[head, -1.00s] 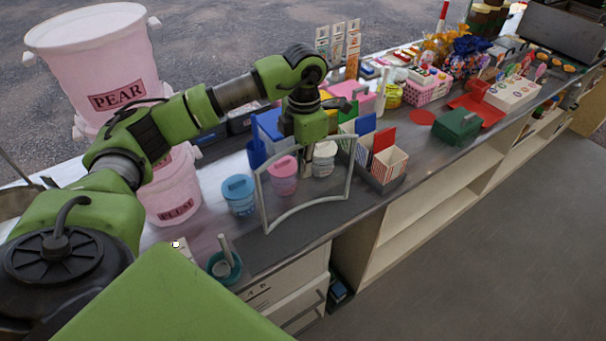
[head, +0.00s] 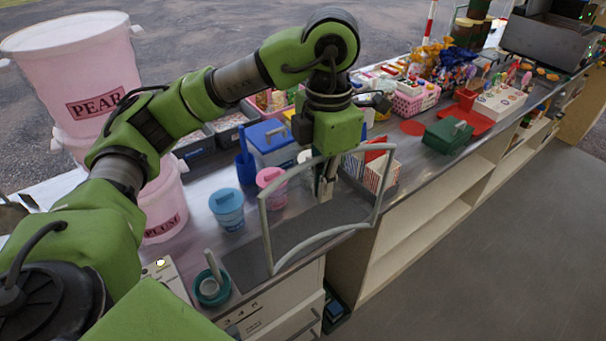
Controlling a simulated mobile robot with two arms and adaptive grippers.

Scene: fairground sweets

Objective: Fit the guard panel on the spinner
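The guard panel (head: 265,234) is a clear, slightly curved sheet with a pale grey frame. It hangs upright above the counter's front part. My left gripper (head: 327,186) points down at the panel's top edge and appears shut on it; the fingertips are partly hidden by the frame and the background. Part of a metal bowl (head: 10,214) shows at the left edge, mostly behind my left arm; I cannot tell whether it belongs to the spinner. No spinner shows clearly. My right gripper is not in view.
Behind the panel stand a blue tub (head: 228,209), a pink tub (head: 271,187) and a blue box (head: 270,141). A teal cup (head: 211,288) sits near the front edge. Large pink buckets (head: 80,75) stand at left.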

